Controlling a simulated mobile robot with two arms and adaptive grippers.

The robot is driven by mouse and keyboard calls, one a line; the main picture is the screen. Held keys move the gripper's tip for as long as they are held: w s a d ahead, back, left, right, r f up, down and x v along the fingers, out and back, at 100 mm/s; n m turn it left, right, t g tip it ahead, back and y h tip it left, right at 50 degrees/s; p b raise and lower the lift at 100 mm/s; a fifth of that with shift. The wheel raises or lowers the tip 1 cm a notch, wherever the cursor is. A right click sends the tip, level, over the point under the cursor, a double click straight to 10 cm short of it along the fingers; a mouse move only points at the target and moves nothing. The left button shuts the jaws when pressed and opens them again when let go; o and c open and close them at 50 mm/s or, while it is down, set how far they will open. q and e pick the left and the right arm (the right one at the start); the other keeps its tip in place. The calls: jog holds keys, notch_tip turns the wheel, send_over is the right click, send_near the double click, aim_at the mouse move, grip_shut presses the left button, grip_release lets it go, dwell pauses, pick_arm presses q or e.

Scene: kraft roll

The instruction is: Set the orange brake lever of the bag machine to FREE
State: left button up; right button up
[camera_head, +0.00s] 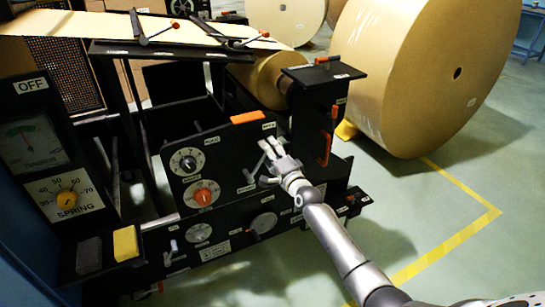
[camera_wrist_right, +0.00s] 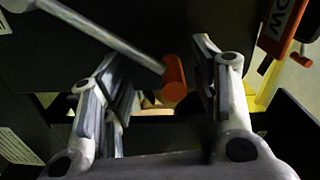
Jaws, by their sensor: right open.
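The bag machine (camera_head: 225,155) is a black frame with dials, levers and small white labels. In the right wrist view a lever with a grey rod (camera_wrist_right: 105,35) and an orange tip (camera_wrist_right: 174,80) reaches in between my right fingers. My right gripper (camera_wrist_right: 160,90) is open, its fingers on either side of the tip; I cannot tell if they touch it. In the head view my right gripper (camera_head: 271,156) is at the black front panel, right of the dials, and hides most of that lever. The lever's setting and any FREE label are unreadable. My left gripper is out of view.
An orange handle (camera_head: 325,148) stands to the right of my gripper. An orange block (camera_head: 247,118) tops the panel. A large kraft roll (camera_head: 400,75) stands at the right. A console (camera_head: 65,180) with a SPRING dial is at the left. The floor at lower right is clear.

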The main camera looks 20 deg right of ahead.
jog(key=s, duration=1.2)
jog(key=shift+d, duration=0.15)
